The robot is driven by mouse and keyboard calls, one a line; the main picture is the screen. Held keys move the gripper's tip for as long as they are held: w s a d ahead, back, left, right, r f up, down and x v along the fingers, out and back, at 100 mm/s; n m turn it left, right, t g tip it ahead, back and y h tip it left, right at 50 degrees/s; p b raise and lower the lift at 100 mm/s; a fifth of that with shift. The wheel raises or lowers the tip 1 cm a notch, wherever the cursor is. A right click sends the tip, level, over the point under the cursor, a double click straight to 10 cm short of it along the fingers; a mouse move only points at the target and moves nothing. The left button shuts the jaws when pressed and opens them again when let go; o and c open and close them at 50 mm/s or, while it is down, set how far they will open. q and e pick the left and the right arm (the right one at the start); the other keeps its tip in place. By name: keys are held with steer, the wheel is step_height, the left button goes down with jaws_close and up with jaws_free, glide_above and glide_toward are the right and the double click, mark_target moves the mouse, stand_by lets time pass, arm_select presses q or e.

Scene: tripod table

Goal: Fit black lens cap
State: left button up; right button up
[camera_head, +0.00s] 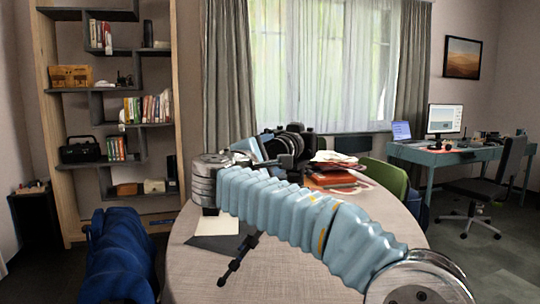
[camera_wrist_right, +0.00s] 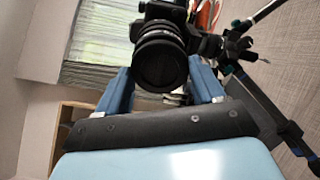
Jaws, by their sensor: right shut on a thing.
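A black camera (camera_head: 297,142) with its lens stands at the far side of the round table (camera_head: 300,275), beyond my right arm. It also shows in the right wrist view (camera_wrist_right: 178,12), with the lens barrel (camera_wrist_right: 160,38) pointing towards my gripper. My right gripper (camera_head: 266,148) is at the front of the lens. Its two blue fingers lie either side of a round black lens cap (camera_wrist_right: 160,68) and are shut on it. The cap appears in line with the lens front; I cannot tell whether it is seated. My left gripper is not in view.
A black tripod leg (camera_head: 238,262) lies on the near table. Left of it are a pale sheet (camera_head: 214,225) and a dark flat item. Red books and papers (camera_head: 335,170) are behind my arm. A green chair (camera_head: 386,178) stands beyond the table. The table's front is clear.

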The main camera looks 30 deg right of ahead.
steer(key=shift+w+d, duration=0.25)
steer(key=shift+d, duration=0.1)
stand_by(1.0)
steer(key=o, duration=1.2)
steer(key=shift+o, duration=0.2)
steer(key=b+v, duration=0.1)
steer(key=v, duration=0.6)
